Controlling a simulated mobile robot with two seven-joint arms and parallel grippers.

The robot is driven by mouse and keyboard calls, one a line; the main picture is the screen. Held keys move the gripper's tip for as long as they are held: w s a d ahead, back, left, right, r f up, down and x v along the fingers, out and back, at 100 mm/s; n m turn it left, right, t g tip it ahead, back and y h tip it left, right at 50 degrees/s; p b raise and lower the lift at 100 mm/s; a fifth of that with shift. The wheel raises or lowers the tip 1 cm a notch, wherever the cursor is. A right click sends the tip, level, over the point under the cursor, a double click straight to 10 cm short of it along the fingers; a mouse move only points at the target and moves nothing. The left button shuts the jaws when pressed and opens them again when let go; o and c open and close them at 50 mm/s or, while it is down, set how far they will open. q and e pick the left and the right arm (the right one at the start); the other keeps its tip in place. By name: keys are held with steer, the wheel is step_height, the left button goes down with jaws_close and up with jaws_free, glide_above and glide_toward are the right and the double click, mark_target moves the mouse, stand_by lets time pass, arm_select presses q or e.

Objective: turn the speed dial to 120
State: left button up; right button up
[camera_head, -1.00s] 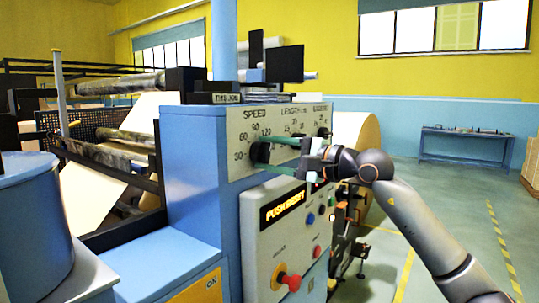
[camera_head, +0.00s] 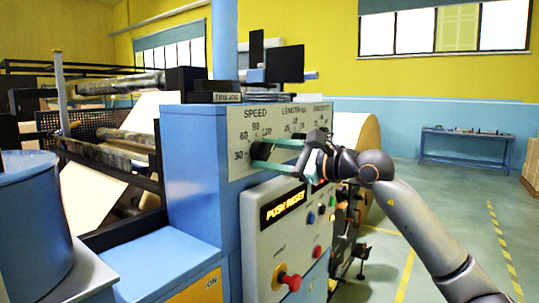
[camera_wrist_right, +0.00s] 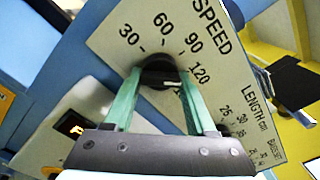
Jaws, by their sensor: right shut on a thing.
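The speed dial (camera_head: 260,152) is a dark round knob on the pale scale panel (camera_head: 243,120) of the blue machine. In the right wrist view, the dial (camera_wrist_right: 157,72) sits between the two green fingers of my right gripper (camera_wrist_right: 160,80), which is shut on it. A pale line on the knob points to the right in that view, toward the 120 side of the scale; I cannot tell the exact reading. The head view also shows my right gripper (camera_head: 265,153) reaching the dial from the right. My left gripper is out of view.
Below the scale panel is a control box with a lit display (camera_head: 284,208), coloured buttons and a red knob (camera_head: 289,281). Length scale markings (camera_wrist_right: 254,111) lie to the right of the speed scale. Open floor lies to the right, before a blue table (camera_head: 466,146).

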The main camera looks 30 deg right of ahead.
steer(key=o, duration=1.4)
steer(key=shift+c, duration=0.2)
arm_select(q)
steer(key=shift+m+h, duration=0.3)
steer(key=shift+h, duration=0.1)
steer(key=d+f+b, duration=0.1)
steer(key=b, duration=0.1)
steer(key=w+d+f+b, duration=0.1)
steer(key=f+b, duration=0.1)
steer(key=b, duration=0.1)
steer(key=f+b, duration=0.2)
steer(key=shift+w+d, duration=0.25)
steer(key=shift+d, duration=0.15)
arm_select(e)
steer(key=v, duration=1.2)
steer(key=shift+s, duration=0.25)
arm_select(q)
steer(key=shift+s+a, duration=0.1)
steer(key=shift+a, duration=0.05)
arm_select(e)
steer(key=shift+d, duration=0.15)
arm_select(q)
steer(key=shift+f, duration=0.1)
